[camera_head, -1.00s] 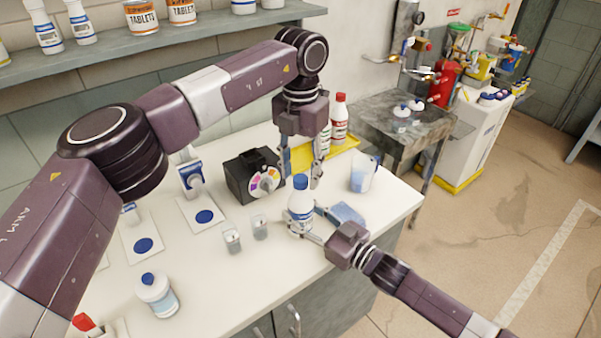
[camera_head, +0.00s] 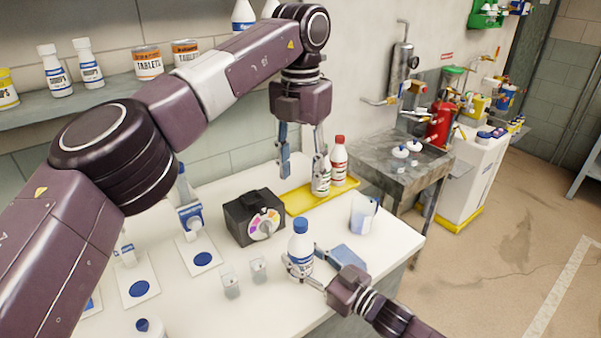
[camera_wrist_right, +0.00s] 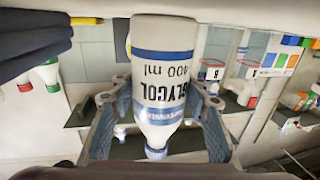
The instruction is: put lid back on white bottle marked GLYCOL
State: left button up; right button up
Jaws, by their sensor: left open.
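The white GLYCOL bottle (camera_head: 301,251) stands upright near the bench's front edge. Its blue lid (camera_head: 300,226) sits level on its top; I cannot tell whether it is tight. In the right wrist view the bottle (camera_wrist_right: 162,62) appears upside down, its label readable and the blue lid (camera_wrist_right: 156,153) at the lower end. My right gripper (camera_head: 302,272) has its fingers on both sides of the lower bottle and appears closed on it. My left gripper (camera_head: 301,172) is open and empty, above the bottle and apart from it.
A black box with a coloured dial (camera_head: 256,216), two small cups (camera_head: 259,269) and a clear jug (camera_head: 362,213) stand nearby. A blue sponge-like block (camera_head: 348,256) lies right of the bottle. A yellow tray (camera_head: 297,203) holds red-capped bottles (camera_head: 339,160) behind.

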jog(key=o, duration=0.5)
jog(key=v, duration=1)
jog(key=shift+s+d+f, duration=0.1)
jog(key=shift+s+d, duration=0.1)
jog(key=shift+d, duration=0.1)
jog(key=shift+s+d, duration=0.45)
